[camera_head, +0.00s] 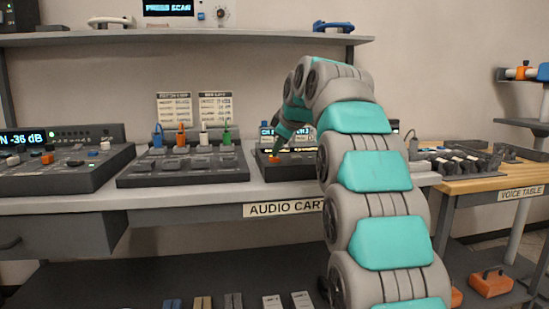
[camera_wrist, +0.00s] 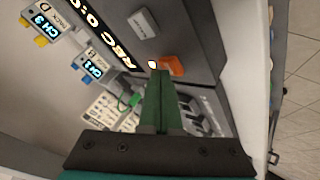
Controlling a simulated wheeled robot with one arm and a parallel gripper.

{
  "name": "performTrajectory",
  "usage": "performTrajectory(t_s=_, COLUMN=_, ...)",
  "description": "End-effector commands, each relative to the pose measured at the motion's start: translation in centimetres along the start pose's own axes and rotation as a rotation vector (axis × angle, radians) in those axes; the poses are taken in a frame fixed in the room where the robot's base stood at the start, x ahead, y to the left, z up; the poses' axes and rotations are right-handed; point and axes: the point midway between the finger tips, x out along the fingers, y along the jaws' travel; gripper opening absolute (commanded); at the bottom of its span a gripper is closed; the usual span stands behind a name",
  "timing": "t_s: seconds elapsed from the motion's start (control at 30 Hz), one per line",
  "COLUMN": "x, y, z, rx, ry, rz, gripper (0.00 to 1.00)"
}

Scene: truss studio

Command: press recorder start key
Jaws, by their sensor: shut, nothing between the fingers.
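The recorder (camera_head: 300,172) is a dark box on the audio cart, partly hidden behind my arm. In the wrist view its dark face (camera_wrist: 193,22) has a lit display (camera_wrist: 110,35) that reads "REC 0:0" as far as it shows. An orange key (camera_wrist: 174,65) and a grey key (camera_wrist: 143,21) sit on that face, with a small lit white lamp (camera_wrist: 152,64) beside the orange key. My gripper (camera_wrist: 160,74) has green fingers, shut and empty, their tips right by the orange key. I cannot tell whether they touch it. My gripper also shows in the head view (camera_head: 276,152).
A panel (camera_head: 184,172) with coloured plugs stands left of the recorder, and a mixer (camera_head: 62,165) farther left. A shelf (camera_head: 200,38) runs above. The voice table (camera_head: 500,181) with a dark rack (camera_head: 455,160) is at the right.

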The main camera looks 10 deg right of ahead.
Motion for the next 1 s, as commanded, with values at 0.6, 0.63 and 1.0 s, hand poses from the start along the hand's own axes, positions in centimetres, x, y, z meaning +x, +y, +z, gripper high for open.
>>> performTrajectory(t_s=0.6, x=-1.0, y=0.7, z=-0.7, rx=0.0, ry=0.0, rz=0.0, gripper=0.0)
performTrajectory(t_s=0.63, x=-1.0, y=0.8, z=-0.8, rx=0.0, ry=0.0, rz=0.0, gripper=0.0)
performTrajectory(t_s=1.0, x=-3.2, y=2.3, z=-2.3, rx=0.0, ry=0.0, rz=0.0, gripper=0.0)
